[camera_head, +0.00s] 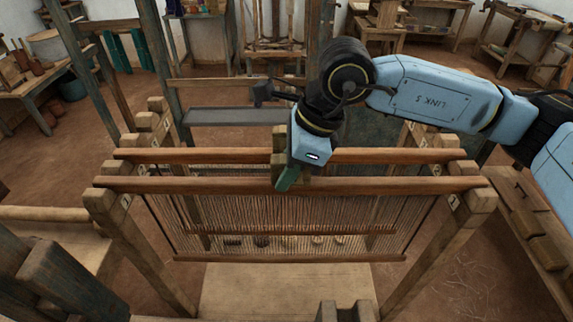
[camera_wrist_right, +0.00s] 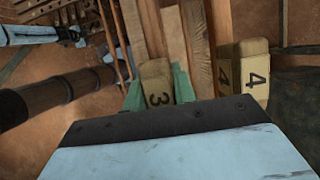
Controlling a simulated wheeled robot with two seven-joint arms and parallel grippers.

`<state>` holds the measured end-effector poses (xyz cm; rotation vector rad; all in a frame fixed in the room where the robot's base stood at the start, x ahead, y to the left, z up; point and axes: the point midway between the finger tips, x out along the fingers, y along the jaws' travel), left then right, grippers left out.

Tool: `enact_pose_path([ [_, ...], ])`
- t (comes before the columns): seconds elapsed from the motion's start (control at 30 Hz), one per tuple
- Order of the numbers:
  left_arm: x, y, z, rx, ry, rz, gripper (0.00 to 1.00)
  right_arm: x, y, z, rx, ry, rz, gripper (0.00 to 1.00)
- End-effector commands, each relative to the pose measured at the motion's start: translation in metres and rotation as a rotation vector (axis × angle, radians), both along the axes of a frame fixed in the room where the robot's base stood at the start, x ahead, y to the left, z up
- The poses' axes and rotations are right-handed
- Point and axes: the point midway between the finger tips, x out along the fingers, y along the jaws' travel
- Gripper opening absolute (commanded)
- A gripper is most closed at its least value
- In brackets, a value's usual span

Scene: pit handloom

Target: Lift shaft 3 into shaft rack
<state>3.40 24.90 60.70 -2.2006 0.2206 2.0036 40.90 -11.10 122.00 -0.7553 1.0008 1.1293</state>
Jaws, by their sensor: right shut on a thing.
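My right gripper (camera_head: 288,180) reaches down from the right over the middle of the loom. Its green fingers are shut on the wooden tab marked 3 of shaft 3 (camera_wrist_right: 157,90), as the right wrist view shows; the rest of that shaft is mostly hidden. Tabs marked 4 (camera_wrist_right: 256,75) stand beside it, apart from the fingers. In the head view, heddle shafts with wooden top bars (camera_head: 215,185) span the frame, and numbered, notched side rails (camera_head: 155,122) carry their ends; I cannot tell which part is the shaft rack. A blue arm-like part (camera_wrist_right: 35,35) shows in the wrist view; its gripper is unclear.
Loom posts (camera_head: 150,245) rise on both sides. A grey flat board (camera_head: 235,117) lies behind the shafts. A bench (camera_head: 535,235) stands at the right, and a long beam (camera_head: 55,215) lies at the left. Workbenches line the back wall. Bare floor shows between.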

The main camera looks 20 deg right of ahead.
Motion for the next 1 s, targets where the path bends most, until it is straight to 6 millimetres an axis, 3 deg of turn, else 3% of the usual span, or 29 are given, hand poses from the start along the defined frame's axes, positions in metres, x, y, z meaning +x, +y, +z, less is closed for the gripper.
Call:
enact_pose_path([
  [0.37, 0.000, 0.000, 0.000, 0.000, 0.000, 0.000, 0.52, -0.001, 0.001, 0.000, 0.001, 0.004, 0.002, 0.00],
  [0.4, 0.000, 0.000, 0.000, 0.000, 0.000, 0.000, 0.52, -0.001, 0.001, 0.000, 0.001, 0.004, 0.002, 0.31],
  [0.57, 0.000, 0.000, 0.000, 0.000, 0.000, 0.000, 0.52, -0.001, 0.001, 0.000, 0.000, 0.004, 0.002, 0.52],
  [0.87, 0.000, 0.000, 0.000, -0.001, 0.001, 0.000, 0.52, -0.001, 0.000, 0.001, -0.001, 0.004, 0.000, 0.52],
  [1.0, -0.001, 0.000, -0.004, -0.001, 0.001, 0.000, 0.52, -0.002, -0.006, 0.013, 0.000, 0.000, -0.001, 0.52],
])
